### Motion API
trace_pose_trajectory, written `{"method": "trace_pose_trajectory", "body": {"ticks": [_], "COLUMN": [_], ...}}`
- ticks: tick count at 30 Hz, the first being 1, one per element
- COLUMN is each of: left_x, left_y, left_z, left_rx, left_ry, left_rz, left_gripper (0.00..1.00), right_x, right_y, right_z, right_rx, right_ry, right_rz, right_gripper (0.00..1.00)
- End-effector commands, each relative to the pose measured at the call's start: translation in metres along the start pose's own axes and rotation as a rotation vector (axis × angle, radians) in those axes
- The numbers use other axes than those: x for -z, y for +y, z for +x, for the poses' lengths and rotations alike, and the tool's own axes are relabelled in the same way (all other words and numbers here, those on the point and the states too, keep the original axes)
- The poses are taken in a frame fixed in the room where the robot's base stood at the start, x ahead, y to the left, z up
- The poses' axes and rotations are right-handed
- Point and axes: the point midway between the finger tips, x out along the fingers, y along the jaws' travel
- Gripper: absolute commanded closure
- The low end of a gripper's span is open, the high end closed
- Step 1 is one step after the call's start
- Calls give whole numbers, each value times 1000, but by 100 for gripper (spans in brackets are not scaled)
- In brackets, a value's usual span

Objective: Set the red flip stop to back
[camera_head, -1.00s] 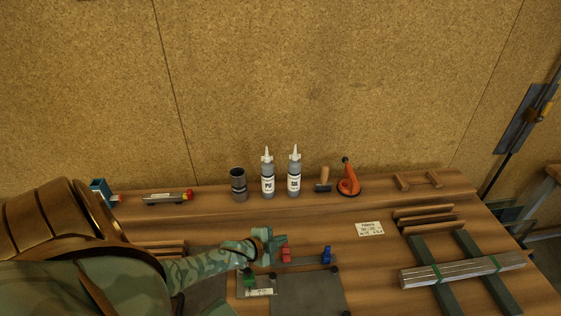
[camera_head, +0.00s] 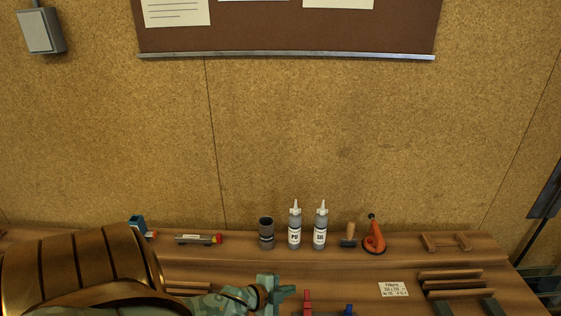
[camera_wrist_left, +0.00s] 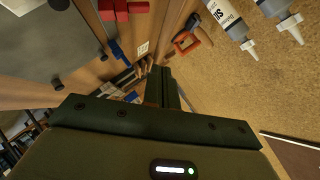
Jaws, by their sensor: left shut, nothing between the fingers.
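The red flip stop (camera_head: 307,301) stands at the bottom edge of the head view, its lower part cut off. It also shows in the left wrist view at the top (camera_wrist_left: 124,7). The blue flip stop (camera_head: 348,311) is to its right, barely in the head view, and it shows in the left wrist view (camera_wrist_left: 117,50). My left gripper (camera_head: 288,291) is shut and empty, just left of the red stop, with a small gap in the picture. Its fingers (camera_wrist_left: 163,88) also show in the left wrist view. My right gripper is out of view.
A label card (camera_head: 393,289) and wood strips (camera_head: 450,283) lie to the right.

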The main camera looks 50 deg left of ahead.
Motion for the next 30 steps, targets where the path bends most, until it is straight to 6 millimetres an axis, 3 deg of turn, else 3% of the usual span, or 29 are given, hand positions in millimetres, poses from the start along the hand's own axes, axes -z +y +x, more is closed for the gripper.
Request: {"method": "trace_pose_trajectory", "body": {"ticks": [3,9,30], "left_x": [0,0,0], "left_y": [-4,-6,-7], "left_z": [-18,-30,-31], "left_rx": [-1,0,0], "left_ry": [1,1,1], "left_rz": [0,0,0], "left_gripper": [100,100,100], "right_x": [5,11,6], "right_y": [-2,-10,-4], "right_z": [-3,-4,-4], "right_rx": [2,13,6], "right_ry": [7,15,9], "right_rz": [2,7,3], "right_gripper": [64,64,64]}}
